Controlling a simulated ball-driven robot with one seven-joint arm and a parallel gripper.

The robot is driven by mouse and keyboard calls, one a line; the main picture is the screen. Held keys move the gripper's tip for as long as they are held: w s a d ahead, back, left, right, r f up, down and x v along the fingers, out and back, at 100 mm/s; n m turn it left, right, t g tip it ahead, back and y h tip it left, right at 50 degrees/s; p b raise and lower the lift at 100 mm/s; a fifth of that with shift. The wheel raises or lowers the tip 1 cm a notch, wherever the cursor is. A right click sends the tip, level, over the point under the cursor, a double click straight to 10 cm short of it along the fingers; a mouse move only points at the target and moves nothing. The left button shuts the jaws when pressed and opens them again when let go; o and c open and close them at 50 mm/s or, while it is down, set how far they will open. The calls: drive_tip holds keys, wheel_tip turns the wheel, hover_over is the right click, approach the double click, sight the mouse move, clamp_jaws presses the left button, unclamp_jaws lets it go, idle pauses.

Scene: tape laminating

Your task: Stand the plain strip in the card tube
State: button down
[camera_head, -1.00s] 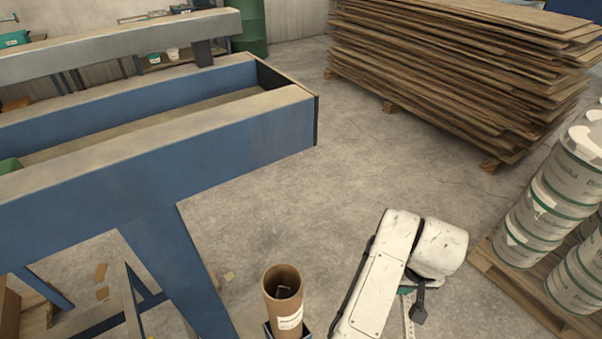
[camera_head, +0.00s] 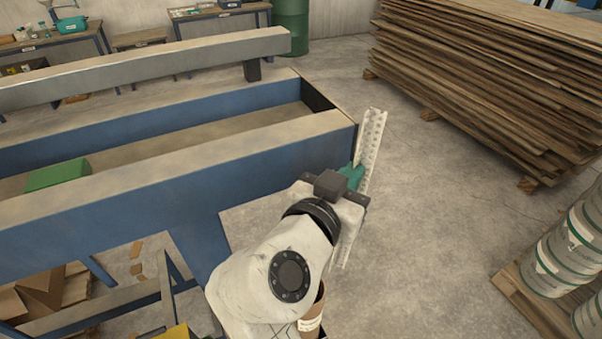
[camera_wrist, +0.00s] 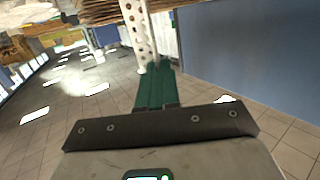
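My gripper (camera_head: 352,178) has green fingers and is shut on a long white strip (camera_head: 372,140) dotted with holes. The strip stands nearly upright, leaning a little, and reaches above and below the fingers. In the wrist view the green fingers (camera_wrist: 155,85) meet at the strip (camera_wrist: 137,25), whose upper part runs out of the frame. The brown card tube (camera_head: 312,318) with a white label is at the bottom, largely hidden by my arm. Its mouth and contents are hidden. The strip's lower end is up and to the right of the tube, apart from it in the picture.
A blue steel frame (camera_head: 110,215) with a green block (camera_head: 58,174) on it fills the left. A stack of boards (camera_head: 480,90) stands at the back right. Pails (camera_head: 560,250) on a pallet are at the right. The floor between is clear.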

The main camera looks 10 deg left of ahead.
drive_tip(key=s+a+f+n+t+y+b, duration=0.1)
drive_tip(key=s+a+t, duration=0.1)
drive_tip(key=s+a, duration=0.3)
drive_tip(key=shift+a+f+n+y, duration=0.3)
drive_tip(key=shift+a, duration=0.5)
drive_tip(key=shift+s+b, duration=0.1)
drive_tip(key=shift+b, duration=0.35)
idle(0.5)
drive_tip(key=shift+f, duration=0.1)
wheel_tip(320, 180, down, 6)
drive_tip(key=b, duration=0.6)
drive_tip(key=shift+f+b, duration=0.2)
drive_tip(key=shift+b, duration=0.2)
idle(0.9)
drive_tip(key=shift+r, duration=0.6)
drive_tip(key=shift+a, duration=0.25)
